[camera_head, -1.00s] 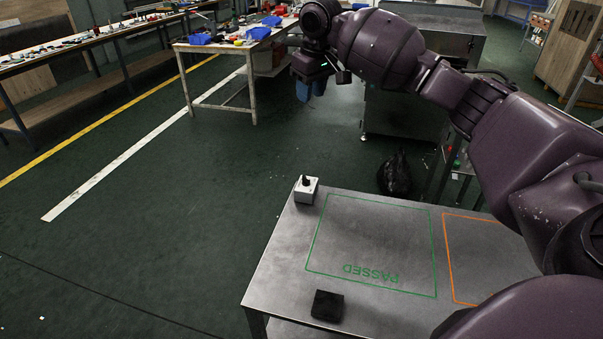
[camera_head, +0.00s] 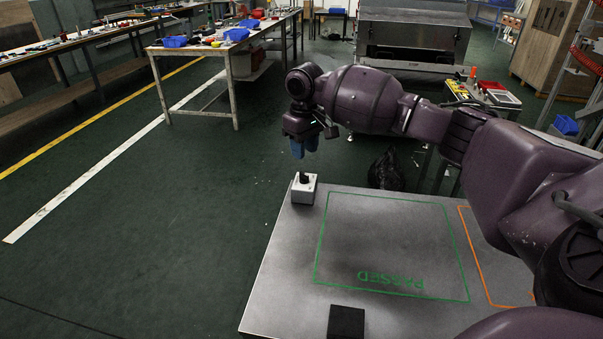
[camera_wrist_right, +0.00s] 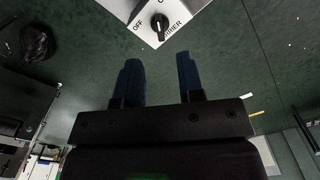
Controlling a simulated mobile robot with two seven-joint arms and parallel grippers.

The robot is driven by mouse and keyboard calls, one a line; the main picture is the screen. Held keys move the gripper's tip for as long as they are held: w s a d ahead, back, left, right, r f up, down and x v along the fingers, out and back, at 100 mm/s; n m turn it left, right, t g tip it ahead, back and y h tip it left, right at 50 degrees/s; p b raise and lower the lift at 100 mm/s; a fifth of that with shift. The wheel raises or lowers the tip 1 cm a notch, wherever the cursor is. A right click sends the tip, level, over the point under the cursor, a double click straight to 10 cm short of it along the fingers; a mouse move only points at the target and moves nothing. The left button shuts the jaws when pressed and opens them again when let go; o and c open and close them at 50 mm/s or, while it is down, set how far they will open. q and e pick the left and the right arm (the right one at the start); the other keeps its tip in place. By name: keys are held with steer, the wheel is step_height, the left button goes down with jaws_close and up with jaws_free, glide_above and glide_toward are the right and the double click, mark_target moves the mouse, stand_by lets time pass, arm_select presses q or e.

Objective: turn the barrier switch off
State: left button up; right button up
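The barrier switch (camera_head: 304,188) is a small white box with a black rotary knob, on the far left corner of the metal table (camera_head: 275,275). In the right wrist view the switch (camera_wrist_right: 172,14) shows at the top, with "OFF" printed left of the black knob and part of the word "BARRIER" below it; the rest is cut off. My right gripper (camera_head: 304,148) points down, above and just behind the switch, apart from it. Its two blue fingers stand apart and empty in the right wrist view (camera_wrist_right: 160,80). My left gripper is not in view.
The table carries a green "PASSED" outline, an orange outline (camera_head: 480,265) and a black block (camera_head: 346,322) at its front edge. A black bag (camera_head: 386,170) lies on the floor behind it. Workbenches with blue bins (camera_head: 236,34) stand at the back left.

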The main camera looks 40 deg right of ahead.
mark_target(304, 174)
step_height(304, 174, down, 8)
steer(key=shift+r+b, duration=0.25)
steer(key=shift+b, duration=0.6)
jaws_close()
